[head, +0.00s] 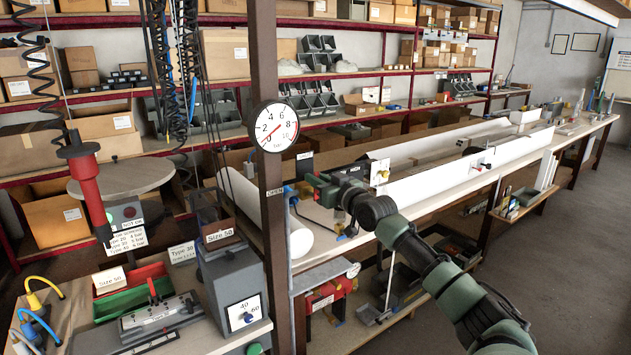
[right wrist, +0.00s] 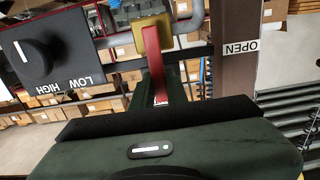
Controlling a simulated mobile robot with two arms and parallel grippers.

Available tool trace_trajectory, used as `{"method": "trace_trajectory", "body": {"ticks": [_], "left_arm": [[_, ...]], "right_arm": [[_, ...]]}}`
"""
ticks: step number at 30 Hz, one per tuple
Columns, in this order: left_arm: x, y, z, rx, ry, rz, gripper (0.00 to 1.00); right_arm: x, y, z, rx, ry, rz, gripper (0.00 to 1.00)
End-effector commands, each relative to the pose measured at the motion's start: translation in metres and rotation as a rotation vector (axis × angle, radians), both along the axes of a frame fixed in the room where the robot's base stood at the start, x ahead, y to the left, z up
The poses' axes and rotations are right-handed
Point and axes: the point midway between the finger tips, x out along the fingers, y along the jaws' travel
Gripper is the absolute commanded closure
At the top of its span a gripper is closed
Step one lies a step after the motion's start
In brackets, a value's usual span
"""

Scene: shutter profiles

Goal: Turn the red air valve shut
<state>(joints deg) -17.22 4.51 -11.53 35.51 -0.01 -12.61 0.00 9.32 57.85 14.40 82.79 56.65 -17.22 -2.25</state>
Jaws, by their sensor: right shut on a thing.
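The red valve lever (right wrist: 153,62) shows in the right wrist view, running down from a brass valve body (right wrist: 152,28) on a grey pipe. My right gripper (right wrist: 160,100) is shut on the lever's near end. My left gripper is not in view.
A dark box with a HIGH/LOW knob (right wrist: 35,58) is close to the valve. A long workbench (head: 440,186) with white profiles runs to the right. A red screwdriver (head: 88,185) hangs at left above a station with a grey box (head: 230,285). The floor at right is clear.

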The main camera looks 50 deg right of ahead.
Motion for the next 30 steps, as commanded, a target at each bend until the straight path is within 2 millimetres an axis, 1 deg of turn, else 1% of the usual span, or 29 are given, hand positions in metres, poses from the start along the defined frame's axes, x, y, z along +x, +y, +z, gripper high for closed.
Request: {"method": "trace_trajectory", "body": {"ticks": [1, 10, 11, 12, 13, 23, 26, 30], "left_arm": [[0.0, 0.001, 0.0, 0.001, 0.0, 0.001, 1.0], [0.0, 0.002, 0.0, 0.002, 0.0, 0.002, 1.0], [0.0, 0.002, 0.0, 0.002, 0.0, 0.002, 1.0], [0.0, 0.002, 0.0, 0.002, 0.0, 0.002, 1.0], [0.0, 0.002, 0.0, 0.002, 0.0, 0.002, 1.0], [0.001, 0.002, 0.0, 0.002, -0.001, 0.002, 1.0], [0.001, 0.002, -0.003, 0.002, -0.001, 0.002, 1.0], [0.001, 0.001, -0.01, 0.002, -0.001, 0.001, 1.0]], "right_arm": [[0.0, -0.001, 0.003, 0.005, -0.005, -0.001, 1.0], [0.0, -0.001, 0.003, 0.006, -0.006, -0.001, 1.0], [0.0, -0.001, 0.003, 0.006, -0.006, -0.001, 0.8], [0.0, -0.001, 0.003, 0.006, -0.006, -0.001, 0.69], [0.0, -0.001, 0.002, 0.006, -0.006, -0.001, 0.64], [-0.001, 0.0, 0.0, 0.004, -0.002, 0.0, 0.64], [-0.006, 0.001, -0.002, 0.004, 0.0, 0.001, 0.64], [-0.02, 0.005, -0.004, 0.004, 0.0, 0.001, 0.64]]}}
